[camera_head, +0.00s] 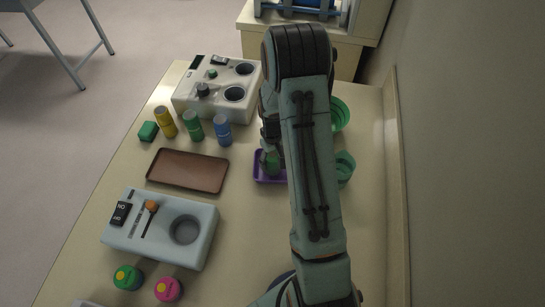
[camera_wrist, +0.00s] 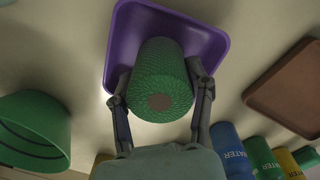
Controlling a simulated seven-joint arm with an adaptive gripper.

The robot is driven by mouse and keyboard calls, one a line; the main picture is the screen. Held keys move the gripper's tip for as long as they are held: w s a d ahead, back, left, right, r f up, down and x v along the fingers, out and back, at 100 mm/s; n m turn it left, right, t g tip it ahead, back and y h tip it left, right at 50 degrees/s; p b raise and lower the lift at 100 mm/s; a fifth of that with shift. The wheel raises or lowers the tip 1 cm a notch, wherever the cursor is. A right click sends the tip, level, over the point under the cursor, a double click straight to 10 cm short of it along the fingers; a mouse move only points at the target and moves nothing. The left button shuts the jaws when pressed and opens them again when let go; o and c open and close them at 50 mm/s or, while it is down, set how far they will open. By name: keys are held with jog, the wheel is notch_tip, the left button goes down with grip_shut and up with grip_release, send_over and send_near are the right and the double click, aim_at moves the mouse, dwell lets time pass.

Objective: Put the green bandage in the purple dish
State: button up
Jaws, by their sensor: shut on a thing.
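The green bandage (camera_wrist: 165,75) is a ribbed roll with a brown core, seen end-on in the wrist view. My gripper (camera_wrist: 160,82) is shut on it, one finger at each side. The purple dish (camera_wrist: 122,50) is a shallow square tray behind the roll. In the head view the bandage (camera_head: 270,162) is at the dish (camera_head: 262,180), partly hidden by my gripper (camera_head: 270,148) and arm. The roll overlaps the dish in both views. I cannot tell whether it touches the dish floor.
A brown tray (camera_head: 188,170) lies left of the dish. Green bowls (camera_head: 344,168) stand close on the right. Blue (camera_head: 222,130), green (camera_head: 194,127) and yellow (camera_head: 165,122) cylinders stand behind the brown tray. A white device (camera_head: 215,105) and a grey device (camera_head: 165,245) flank these.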

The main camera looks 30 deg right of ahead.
aim_at(272, 155)
jog(key=o, duration=1.2)
jog(key=shift+f, duration=0.1)
jog(key=shift+c, duration=0.2)
notch_tip(272, 155, up, 12)
jog(key=shift+a, duration=0.1)
jog(key=s+a+r, duration=0.5)
jog(key=s+a, duration=0.3)
jog(key=s, duration=0.2)
jog(key=s+a+r+n+y, duration=0.1)
jog(key=s+a+r, duration=0.4)
jog(key=s+a, duration=0.3)
jog(key=s, duration=0.2)
jog(key=shift+s, duration=0.35)
